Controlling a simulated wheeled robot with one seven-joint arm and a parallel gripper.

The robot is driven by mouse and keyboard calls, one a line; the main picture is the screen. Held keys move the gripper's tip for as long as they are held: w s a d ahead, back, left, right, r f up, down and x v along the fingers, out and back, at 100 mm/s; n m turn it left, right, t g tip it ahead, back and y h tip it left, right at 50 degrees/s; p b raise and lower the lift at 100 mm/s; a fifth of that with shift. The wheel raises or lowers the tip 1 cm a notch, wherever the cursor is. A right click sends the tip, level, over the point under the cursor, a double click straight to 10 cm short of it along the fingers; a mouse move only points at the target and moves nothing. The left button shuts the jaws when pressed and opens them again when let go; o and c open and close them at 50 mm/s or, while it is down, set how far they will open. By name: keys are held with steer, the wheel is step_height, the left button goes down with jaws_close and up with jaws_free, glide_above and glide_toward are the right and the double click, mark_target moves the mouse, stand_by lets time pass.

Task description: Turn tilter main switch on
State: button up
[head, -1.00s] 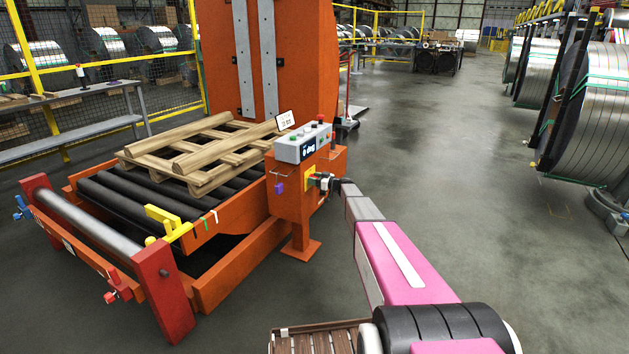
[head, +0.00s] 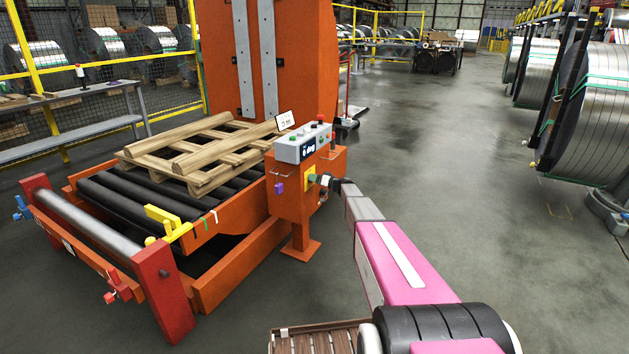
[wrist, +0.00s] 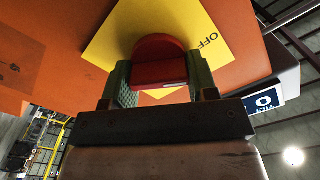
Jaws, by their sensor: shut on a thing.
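The main switch has a red handle (wrist: 160,58) on a yellow plate (wrist: 112,42) marked OFF, fixed to an orange surface. My gripper (wrist: 162,80) has one greenish finger on each side of the red handle and is shut on it. In the head view my gripper (head: 318,180) is at the yellow plate (head: 310,172) on the right side of the orange control post (head: 287,198). There the handle is mostly hidden by my gripper. I cannot read the handle's exact position.
A grey button panel (head: 296,153) tops the post, with a purple padlock (head: 279,187) on its front. The orange tilter (head: 290,60) and a wooden pallet (head: 190,165) on black rollers (head: 115,200) are left. Steel coils (head: 590,120) stand right. Open floor (head: 470,180) lies between.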

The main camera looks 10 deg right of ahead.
steer(key=m, duration=0.5)
steer(key=shift+d+f+m, duration=0.1)
steer(key=shift+f+m, duration=0.05)
steer(key=shift+m, duration=0.15)
steer(key=m, duration=0.5)
steer(key=shift+f+m, duration=0.15)
steer(key=shift+m, duration=0.15)
steer(key=o, duration=0.9)
steer(key=v, duration=1)
steer(key=shift+s+d, duration=0.2)
steer(key=shift+d, duration=0.15)
